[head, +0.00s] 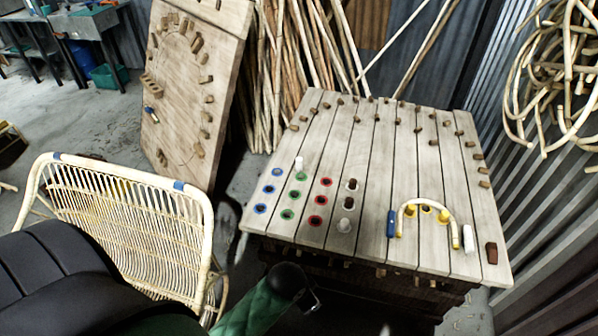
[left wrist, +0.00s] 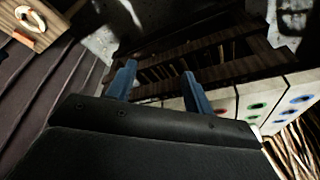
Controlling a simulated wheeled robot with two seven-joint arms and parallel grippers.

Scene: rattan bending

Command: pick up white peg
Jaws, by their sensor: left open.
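In the head view, a white peg (head: 299,163) stands upright at the upper end of the green hole column on the slatted wooden table (head: 385,160). Another white, peg-like block (head: 469,238) lies at the right front, between a blue block (head: 391,223) and a dark brown block (head: 491,252). A pale piece (head: 345,225) sits at the lowest white-rimmed hole; its exact form is unclear. My left gripper (left wrist: 159,71) shows in the left wrist view, fingers apart and nothing between them, below or beside the table's edge. My right gripper is not in view.
Short wooden pegs line the table's far and right edges. A rattan chair (head: 120,220) stands at left, a tilted peg board (head: 185,95) behind it. Rattan coils (head: 560,75) hang at right. The table's middle is clear.

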